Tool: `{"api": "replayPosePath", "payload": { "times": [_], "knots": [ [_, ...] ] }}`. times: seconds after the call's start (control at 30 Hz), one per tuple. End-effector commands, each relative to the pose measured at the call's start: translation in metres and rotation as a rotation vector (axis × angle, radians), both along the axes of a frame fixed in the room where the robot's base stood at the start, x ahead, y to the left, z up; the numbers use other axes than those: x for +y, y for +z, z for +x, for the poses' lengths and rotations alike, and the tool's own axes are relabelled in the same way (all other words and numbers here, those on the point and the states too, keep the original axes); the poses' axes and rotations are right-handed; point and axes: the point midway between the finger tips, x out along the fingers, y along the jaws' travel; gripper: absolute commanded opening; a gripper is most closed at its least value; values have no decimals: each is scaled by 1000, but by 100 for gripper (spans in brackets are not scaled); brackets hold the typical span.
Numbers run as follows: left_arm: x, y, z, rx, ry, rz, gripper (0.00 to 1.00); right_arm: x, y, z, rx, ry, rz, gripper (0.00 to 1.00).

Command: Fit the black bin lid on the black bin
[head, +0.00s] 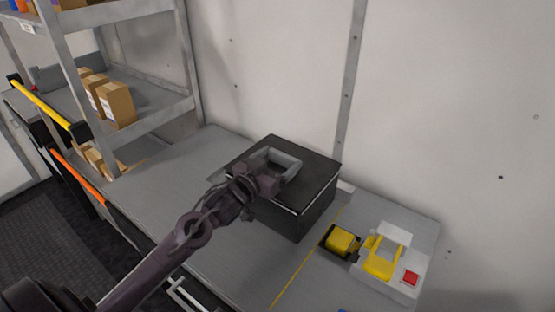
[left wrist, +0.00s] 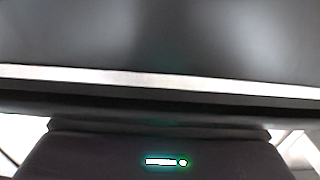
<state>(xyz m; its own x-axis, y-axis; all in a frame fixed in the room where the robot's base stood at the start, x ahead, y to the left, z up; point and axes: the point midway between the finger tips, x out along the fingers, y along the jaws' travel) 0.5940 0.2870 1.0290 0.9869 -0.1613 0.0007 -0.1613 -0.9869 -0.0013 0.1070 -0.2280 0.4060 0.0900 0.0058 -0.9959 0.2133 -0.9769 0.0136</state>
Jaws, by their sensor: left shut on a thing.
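The black bin (head: 298,218) stands on the grey bench against the wall. The black bin lid (head: 318,170) lies over the top of the bin, with a grey raised handle on it. My left gripper (head: 272,178) is shut on the lid's handle (head: 288,163). From the head view I cannot tell whether the lid is fully seated on the rim. In the left wrist view a dark surface with a pale edge strip (left wrist: 160,78) fills the picture close up. My right gripper is not in view.
On the bench (head: 180,172), a white device (head: 400,272) with a yellow frame and red button stands right of the bin, beside a yellow block (head: 341,241). Shelves with cardboard boxes (head: 116,105) stand at the left. The bench left of the bin is clear.

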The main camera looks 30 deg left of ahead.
Motion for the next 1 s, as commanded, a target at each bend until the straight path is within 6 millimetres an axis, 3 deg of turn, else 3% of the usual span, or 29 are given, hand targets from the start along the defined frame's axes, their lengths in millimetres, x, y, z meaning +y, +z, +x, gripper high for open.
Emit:
{"api": "replayPosePath", "payload": {
  "times": [0.27,0.3,0.4,0.67,0.8,1.0],
  "knots": [
    [0,-5,0,-2,0,0,56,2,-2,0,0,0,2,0],
    [0,-5,0,0,0,0,86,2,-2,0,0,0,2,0],
    [0,-5,0,0,0,0,100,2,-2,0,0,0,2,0],
    [0,-4,0,0,0,0,100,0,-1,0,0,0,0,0],
    [0,11,0,-1,0,2,100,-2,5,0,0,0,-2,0],
    [5,3,-35,5,-1,2,100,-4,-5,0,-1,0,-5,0]
  ]
}}
